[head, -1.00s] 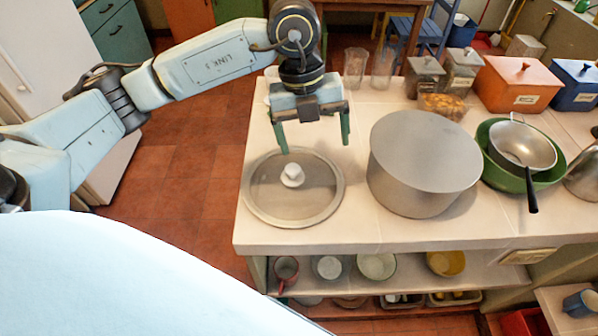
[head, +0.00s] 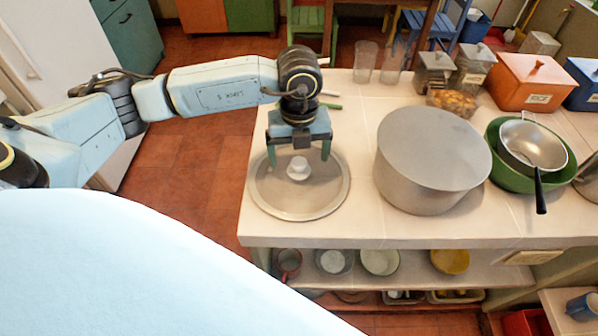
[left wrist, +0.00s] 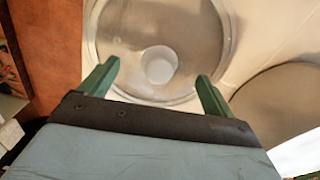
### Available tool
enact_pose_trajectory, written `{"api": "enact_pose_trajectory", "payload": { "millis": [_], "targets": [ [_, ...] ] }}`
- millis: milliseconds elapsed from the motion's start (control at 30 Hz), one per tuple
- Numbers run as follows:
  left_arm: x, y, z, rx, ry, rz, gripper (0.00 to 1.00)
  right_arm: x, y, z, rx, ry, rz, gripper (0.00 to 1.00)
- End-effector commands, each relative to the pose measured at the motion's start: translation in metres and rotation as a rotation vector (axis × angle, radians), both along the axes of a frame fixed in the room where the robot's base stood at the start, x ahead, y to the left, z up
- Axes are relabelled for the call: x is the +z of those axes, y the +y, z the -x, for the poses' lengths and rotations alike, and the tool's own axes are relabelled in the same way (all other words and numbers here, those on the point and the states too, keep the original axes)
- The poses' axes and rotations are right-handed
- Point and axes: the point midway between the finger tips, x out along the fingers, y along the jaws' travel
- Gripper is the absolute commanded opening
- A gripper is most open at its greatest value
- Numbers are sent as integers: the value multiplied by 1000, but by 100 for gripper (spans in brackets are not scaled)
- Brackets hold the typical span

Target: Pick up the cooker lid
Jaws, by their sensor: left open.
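The fingers look a little apart from the knob. In the left wrist view the knob (left wrist: 160,65) lies beyond the open fingers (left wrist: 158,78), centred between them, with the lid (left wrist: 205,75) around it. My right gripper is not in view.
A large grey pot (head: 433,165) stands right of the lid. Further right, a metal pan (head: 540,145) sits in a green bowl (head: 497,165). Glasses (head: 365,62) and jars (head: 434,72) stand at the back. The counter's front edge (head: 330,240) is close to the lid.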

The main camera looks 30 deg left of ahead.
Motion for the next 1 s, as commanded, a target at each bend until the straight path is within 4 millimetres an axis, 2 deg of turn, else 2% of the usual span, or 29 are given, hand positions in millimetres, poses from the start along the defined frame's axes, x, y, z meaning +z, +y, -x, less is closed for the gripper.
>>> {"api": "enact_pose_trajectory", "payload": {
  "millis": [100,200,433,1000],
  "targets": [
    [-17,0,1,1,1,0,89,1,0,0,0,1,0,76],
    [-24,0,1,-1,1,0,89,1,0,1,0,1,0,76],
    [-25,0,1,-1,-1,1,89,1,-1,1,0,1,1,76],
    [-27,0,2,-1,2,1,16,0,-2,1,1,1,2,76]
  ]
}}
